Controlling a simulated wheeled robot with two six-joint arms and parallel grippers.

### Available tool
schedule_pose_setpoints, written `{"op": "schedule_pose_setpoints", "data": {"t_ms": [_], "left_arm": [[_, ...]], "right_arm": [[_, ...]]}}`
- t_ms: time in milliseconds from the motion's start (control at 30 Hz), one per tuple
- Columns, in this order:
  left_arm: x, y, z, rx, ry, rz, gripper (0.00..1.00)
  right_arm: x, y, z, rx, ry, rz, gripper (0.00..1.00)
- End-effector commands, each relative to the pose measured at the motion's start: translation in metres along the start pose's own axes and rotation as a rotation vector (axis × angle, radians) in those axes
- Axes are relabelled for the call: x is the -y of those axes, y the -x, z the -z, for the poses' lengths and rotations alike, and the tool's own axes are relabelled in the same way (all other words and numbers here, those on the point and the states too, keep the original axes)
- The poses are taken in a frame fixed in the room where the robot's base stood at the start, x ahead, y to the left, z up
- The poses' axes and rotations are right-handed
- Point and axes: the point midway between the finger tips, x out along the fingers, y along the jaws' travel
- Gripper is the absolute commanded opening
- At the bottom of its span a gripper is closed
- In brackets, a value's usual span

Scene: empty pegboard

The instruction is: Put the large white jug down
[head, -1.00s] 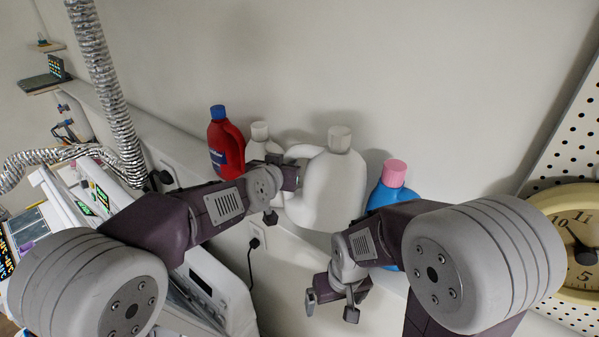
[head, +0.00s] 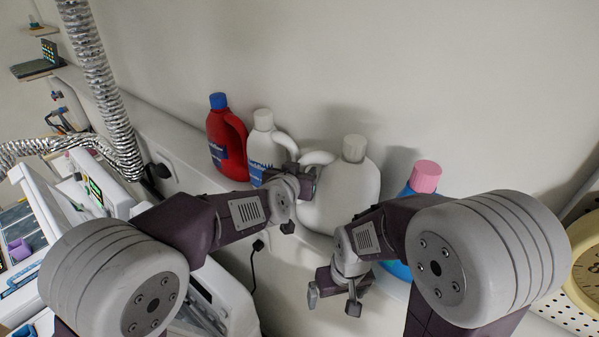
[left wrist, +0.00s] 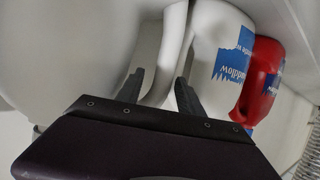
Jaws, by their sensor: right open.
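The large white jug (head: 347,192) has a greyish-white cap and stands upright on the ledge, in line with the other bottles. My left gripper (head: 300,205) is at the jug's handle, on the left side of the jug. My right gripper (head: 334,298) is open and empty, below and in front of the jug.
A red bottle (head: 232,150) with a blue cap and a smaller white bottle (head: 262,150) stand left of the jug. A blue bottle with a pink cap (head: 426,176) stands close on its right, partly behind my right arm. The wall rises behind.

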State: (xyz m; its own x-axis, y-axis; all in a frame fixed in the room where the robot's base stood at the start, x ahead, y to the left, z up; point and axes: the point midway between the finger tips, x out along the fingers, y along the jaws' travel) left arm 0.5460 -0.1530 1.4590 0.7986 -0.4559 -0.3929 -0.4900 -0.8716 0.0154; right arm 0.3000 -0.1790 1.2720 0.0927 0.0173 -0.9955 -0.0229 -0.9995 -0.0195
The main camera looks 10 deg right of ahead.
Motion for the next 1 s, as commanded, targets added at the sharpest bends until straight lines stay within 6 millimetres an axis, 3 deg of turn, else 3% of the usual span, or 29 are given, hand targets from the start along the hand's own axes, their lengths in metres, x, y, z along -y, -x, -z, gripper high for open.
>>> {"op": "schedule_pose_setpoints", "data": {"t_ms": [667, 767, 1000], "left_arm": [[-0.001, 0.005, 0.001, -0.003, -0.001, -0.001, 0.43], [-0.001, 0.019, 0.001, -0.003, 0.0, -0.002, 0.43], [-0.001, 0.073, 0.003, -0.005, 0.001, -0.003, 0.43]], "right_arm": [[0.0, -0.001, 0.0, 0.0, 0.0, 0.0, 1.0], [0.0, -0.004, -0.001, 0.0, 0.0, 0.0, 1.0], [0.0, -0.002, -0.001, 0.001, 0.0, 0.0, 1.0]]}}
